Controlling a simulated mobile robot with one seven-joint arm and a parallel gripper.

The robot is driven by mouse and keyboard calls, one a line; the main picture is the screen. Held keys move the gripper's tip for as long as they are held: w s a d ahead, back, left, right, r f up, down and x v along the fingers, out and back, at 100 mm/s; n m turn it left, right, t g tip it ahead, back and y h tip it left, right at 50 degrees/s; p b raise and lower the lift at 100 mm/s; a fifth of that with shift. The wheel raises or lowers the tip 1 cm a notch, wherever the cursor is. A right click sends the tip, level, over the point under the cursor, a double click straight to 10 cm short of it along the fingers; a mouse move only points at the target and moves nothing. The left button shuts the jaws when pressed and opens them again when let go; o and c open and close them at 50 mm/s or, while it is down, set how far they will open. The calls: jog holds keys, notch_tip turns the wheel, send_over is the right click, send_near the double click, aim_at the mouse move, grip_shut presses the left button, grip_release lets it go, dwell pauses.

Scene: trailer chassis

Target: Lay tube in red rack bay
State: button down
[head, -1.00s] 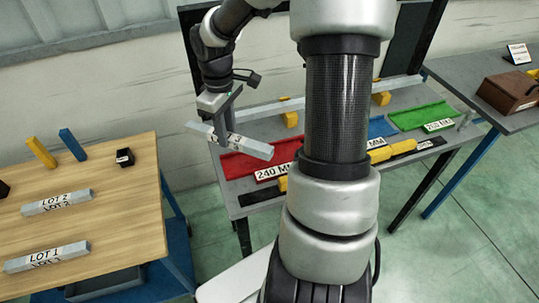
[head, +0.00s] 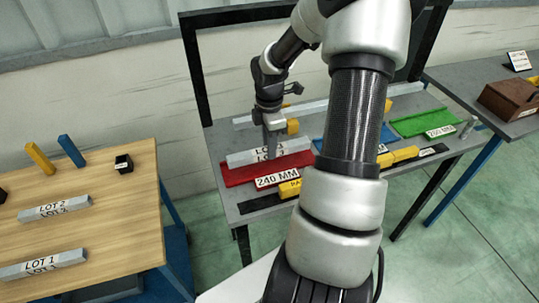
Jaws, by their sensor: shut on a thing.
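My gripper (head: 270,152) is shut on a grey square tube (head: 243,157) with a LOT label, its number hard to read. The tube is over the red rack bay (head: 237,175), lengthwise along it, towards its back side. I cannot tell whether the tube touches the bay or hangs just above it. The bay carries a 240 MM label (head: 277,177) on its front.
A blue bay (head: 383,136) and a green 260 MM bay (head: 423,122) lie to the right. Yellow blocks (head: 405,154) line the front. Tubes marked LOT 2 (head: 54,208) and LOT 1 (head: 42,264) lie on the wooden table (head: 120,225). A brown box (head: 510,97) stands far right.

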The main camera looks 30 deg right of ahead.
jog(key=shift+f, duration=1.75)
jog(key=shift+f, duration=0.1)
jog(key=c, duration=1.5)
grip_release()
notch_tip(320, 180, up, 12)
jog(key=shift+r+p, duration=0.15)
jog(key=shift+p, duration=0.25)
